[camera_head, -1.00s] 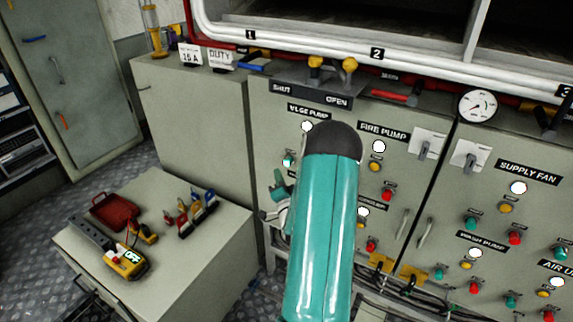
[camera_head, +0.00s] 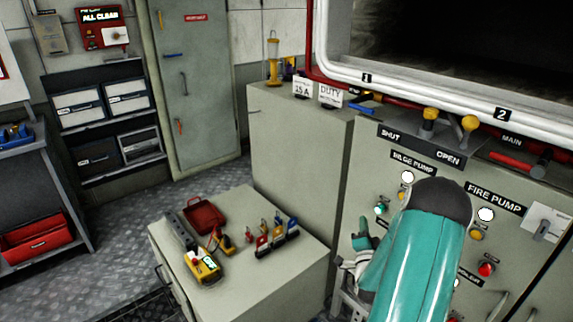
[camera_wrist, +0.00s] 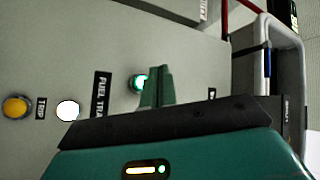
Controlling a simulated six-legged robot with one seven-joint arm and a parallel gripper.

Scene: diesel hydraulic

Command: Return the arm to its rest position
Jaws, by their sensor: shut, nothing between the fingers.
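My teal arm with its dark grey joint cover (camera_head: 432,205) rises at the lower right of the head view, in front of the grey control panel (camera_head: 385,165). My gripper (camera_head: 361,238) shows just left of the arm, beside the panel's left edge, and looks small there. In the wrist view my gripper (camera_wrist: 158,85) has its green fingers together, with nothing between them. A lit green button (camera_wrist: 138,82) is partly hidden behind the fingers, and I cannot tell whether they touch it.
A low grey cabinet (camera_head: 170,247) carries a yellow meter (camera_head: 203,267), a red case (camera_head: 204,215) and several small tools. A taller cabinet (camera_head: 300,150) stands behind. Open floor (camera_head: 120,220) lies to the left, before shelves and a red bin (camera_head: 35,238).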

